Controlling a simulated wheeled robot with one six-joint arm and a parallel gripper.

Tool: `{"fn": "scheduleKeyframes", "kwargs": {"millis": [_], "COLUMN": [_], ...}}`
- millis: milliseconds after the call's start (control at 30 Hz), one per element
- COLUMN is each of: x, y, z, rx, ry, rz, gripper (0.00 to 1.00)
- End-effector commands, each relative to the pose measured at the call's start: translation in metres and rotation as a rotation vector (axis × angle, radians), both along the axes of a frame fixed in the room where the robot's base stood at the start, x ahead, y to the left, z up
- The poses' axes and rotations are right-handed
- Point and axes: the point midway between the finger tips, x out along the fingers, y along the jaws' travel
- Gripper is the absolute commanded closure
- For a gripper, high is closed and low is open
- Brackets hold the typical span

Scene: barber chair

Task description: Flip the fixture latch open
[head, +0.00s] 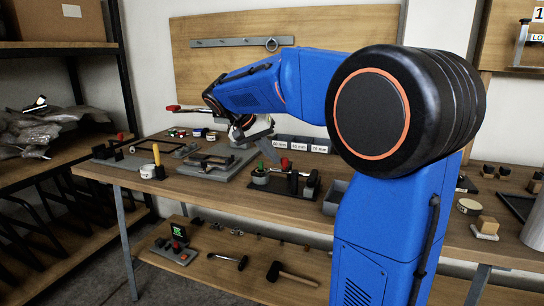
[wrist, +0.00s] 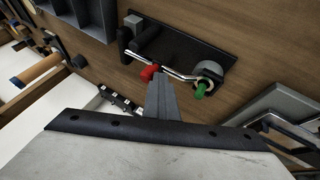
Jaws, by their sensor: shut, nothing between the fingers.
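The fixture is a black plate (wrist: 185,45) on the wooden bench, near the top middle of the wrist view. A thin metal latch bar (wrist: 165,68) runs across it, with a red tip (wrist: 149,72) at its left and a green knob (wrist: 201,90) by a grey round post (wrist: 209,70) at its right. In the head view the fixture's black base (head: 285,191) lies on the bench, below and right of my gripper (head: 262,134). In the wrist view my gripper (wrist: 160,78) is shut and empty, its fingertips beside the red tip. I cannot tell whether they touch.
Other black and grey fixtures (head: 207,165) stand close by on the bench, left of this one. Grey bins (head: 283,143) stand behind it. A yellow-handled tool (head: 157,160) stands near the bench's front left. The lower shelf holds a mallet (head: 290,274).

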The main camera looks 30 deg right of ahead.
Motion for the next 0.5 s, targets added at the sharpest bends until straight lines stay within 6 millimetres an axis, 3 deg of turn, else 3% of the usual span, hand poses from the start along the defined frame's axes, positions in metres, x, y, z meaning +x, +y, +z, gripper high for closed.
{"fn": "scheduleKeyframes", "kwargs": {"millis": [267,500], "x": [-0.012,-0.029], "y": [-0.004,-0.013], "z": [0.000,0.001], "rx": [0.000,0.000], "ry": [0.000,-0.002], "rz": [0.119,0.331], "gripper": [1.00,1.00]}}
